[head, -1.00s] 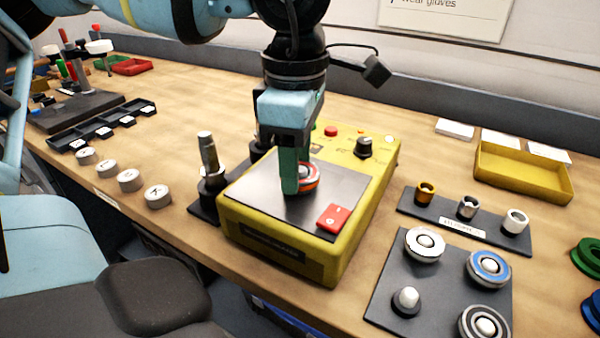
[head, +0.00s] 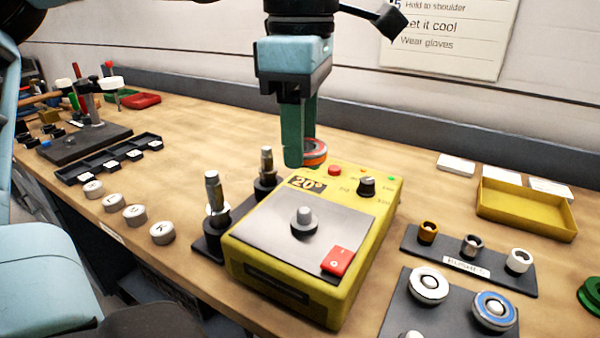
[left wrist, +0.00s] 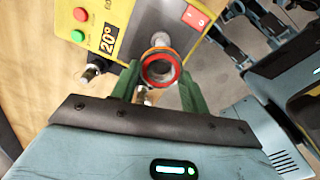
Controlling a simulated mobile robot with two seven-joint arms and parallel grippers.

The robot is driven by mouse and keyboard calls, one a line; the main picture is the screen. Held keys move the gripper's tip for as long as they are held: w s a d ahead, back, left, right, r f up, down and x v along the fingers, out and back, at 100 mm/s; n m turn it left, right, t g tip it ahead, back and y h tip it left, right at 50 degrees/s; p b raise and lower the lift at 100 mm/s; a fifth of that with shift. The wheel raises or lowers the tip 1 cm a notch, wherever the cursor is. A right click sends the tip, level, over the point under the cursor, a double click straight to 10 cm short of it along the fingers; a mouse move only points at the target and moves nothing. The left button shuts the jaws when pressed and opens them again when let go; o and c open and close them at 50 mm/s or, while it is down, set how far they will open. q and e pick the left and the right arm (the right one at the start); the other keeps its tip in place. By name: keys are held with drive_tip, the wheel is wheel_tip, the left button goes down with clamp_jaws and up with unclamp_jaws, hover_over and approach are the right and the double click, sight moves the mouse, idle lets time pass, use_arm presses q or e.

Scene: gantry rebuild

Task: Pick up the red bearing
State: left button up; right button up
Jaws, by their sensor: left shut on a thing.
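The red bearing (head: 314,152) is a ring with a red-orange rim. It is held in the green fingers of my left gripper (head: 302,158), above the back of the yellow heater box. In the left wrist view the bearing (left wrist: 160,68) sits between the two fingers (left wrist: 158,84), its open bore facing the camera. The yellow heater (head: 345,285) has a steel top with a bare grey peg (head: 304,220), a red switch (head: 337,261) and a display reading 20°. My right gripper is not in view.
A dark stand with two metal posts (head: 214,192) is left of the heater. On the right are a bushing rack (head: 462,262), a dark plate with bearings (head: 398,312) and a yellow tray (head: 522,225). Several grey round pieces (head: 134,215) line the front left.

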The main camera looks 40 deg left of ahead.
use_arm(q)
wheel_tip(320, 180, up, 18)
drive_tip(key=p, duration=0.3)
drive_tip(key=shift+r, duration=0.1)
